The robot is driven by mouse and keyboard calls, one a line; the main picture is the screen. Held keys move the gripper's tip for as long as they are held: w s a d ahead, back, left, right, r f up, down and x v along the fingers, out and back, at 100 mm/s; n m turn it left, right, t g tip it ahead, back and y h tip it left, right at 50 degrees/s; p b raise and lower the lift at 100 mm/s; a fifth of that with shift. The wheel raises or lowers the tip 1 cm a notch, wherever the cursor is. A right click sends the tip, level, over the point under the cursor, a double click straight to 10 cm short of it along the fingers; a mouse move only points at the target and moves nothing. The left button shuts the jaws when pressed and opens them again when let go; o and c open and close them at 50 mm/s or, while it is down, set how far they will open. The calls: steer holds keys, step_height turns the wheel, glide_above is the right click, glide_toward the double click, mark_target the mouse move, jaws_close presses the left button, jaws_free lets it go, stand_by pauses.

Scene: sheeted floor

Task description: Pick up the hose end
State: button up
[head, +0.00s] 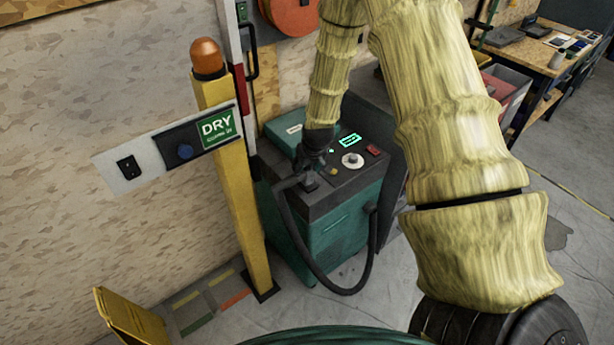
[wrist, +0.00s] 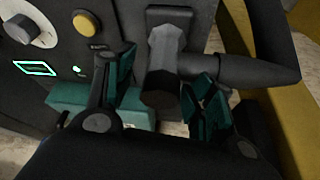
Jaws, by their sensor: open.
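The hose end shows in the wrist view as a dark grey faceted grip (wrist: 165,65) with a round dark sleeve running off to the right. My gripper (wrist: 160,95) is open, with one teal-padded finger on each side of the grip. I cannot tell whether either pad touches it. In the head view my gripper (head: 314,168) is over the top of the green machine (head: 335,236), at the hose end, which it partly hides. The black hose (head: 330,286) hangs from there in a loop down the machine's front and back up to its right side.
The machine's top has a pale dial (head: 352,160), a lit green display (head: 350,140) and a red button (head: 373,150). A yellow post (head: 240,195) with a DRY sign (head: 216,128) stands close on the left. A workbench (head: 545,58) is at the back right. Open floor lies on the right.

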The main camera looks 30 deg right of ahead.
steer(key=shift+x, duration=1.05)
steer(key=shift+c, duration=0.3)
jaws_close()
steer(key=shift+r, duration=0.2)
steer(key=shift+r+b, duration=0.6)
steer(key=shift+r, duration=0.75)
steer(key=s+a+r+b, duration=0.1)
steer(key=s+a+b, duration=0.1)
steer(key=s, duration=0.5)
steer(key=s+a+r+b, duration=0.1)
steer(key=s+a+b, duration=0.1)
steer(key=s+a, duration=0.3)
steer(key=shift+s+a, duration=0.35)
steer(key=shift+s, duration=0.75)
